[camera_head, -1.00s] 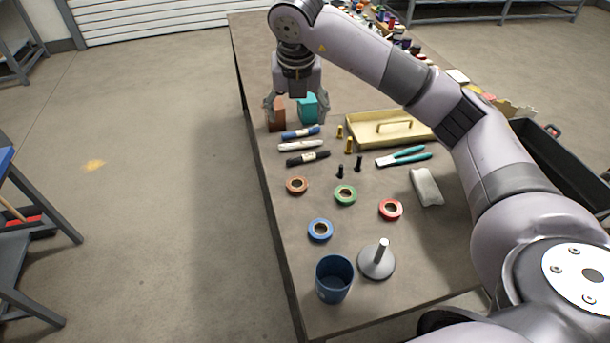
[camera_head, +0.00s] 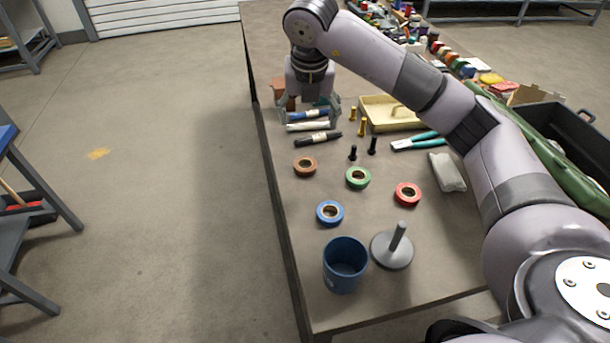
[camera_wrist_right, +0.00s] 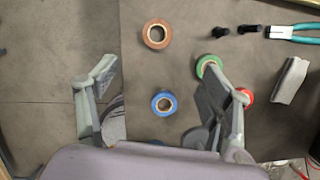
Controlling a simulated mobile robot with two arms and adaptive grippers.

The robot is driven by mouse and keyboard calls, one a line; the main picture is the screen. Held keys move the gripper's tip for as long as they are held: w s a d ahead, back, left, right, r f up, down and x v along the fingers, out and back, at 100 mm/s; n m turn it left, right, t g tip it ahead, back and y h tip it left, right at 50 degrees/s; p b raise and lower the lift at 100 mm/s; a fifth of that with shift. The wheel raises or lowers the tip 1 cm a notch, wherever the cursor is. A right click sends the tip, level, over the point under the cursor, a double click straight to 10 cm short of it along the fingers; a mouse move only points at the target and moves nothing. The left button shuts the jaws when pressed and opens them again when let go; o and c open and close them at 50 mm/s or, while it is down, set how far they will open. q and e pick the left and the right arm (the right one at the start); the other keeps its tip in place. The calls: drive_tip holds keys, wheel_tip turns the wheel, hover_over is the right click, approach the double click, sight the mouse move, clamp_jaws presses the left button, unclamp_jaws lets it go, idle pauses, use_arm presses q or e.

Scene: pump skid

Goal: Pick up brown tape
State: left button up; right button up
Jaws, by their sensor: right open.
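The brown tape (camera_head: 305,174) is a small ring lying flat near the table's left edge in the head view. It also shows in the right wrist view (camera_wrist_right: 147,28), top centre, beyond and between the fingertips. My right gripper (camera_head: 308,118) is open and empty. It points down over the blue and white markers, farther up the table than the brown tape and apart from it. In the right wrist view its fingers (camera_wrist_right: 160,70) are spread wide. My left gripper is not in view.
Green tape (camera_head: 358,186), red tape (camera_head: 407,202) and blue tape (camera_head: 330,221) lie near the brown one. A black marker (camera_head: 318,139) lies just beyond it. A blue cup (camera_head: 345,280) and a grey stand (camera_head: 392,257) are in front. Bare table surrounds the brown tape.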

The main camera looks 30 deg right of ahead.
drive_tip(key=p, duration=0.2)
approach(305, 161)
drive_tip(key=shift+s+f, duration=0.15)
drive_tip(key=shift+f, duration=0.4)
drive_tip(key=shift+s+f, duration=0.2)
drive_tip(key=shift+f, duration=0.85)
drive_tip(key=p+x, duration=0.1)
drive_tip(key=x, duration=0.3)
drive_tip(key=shift+w+a+f, duration=0.1)
drive_tip(key=shift+a+f, duration=0.05)
drive_tip(key=shift+f, duration=0.15)
drive_tip(key=c, duration=1.1)
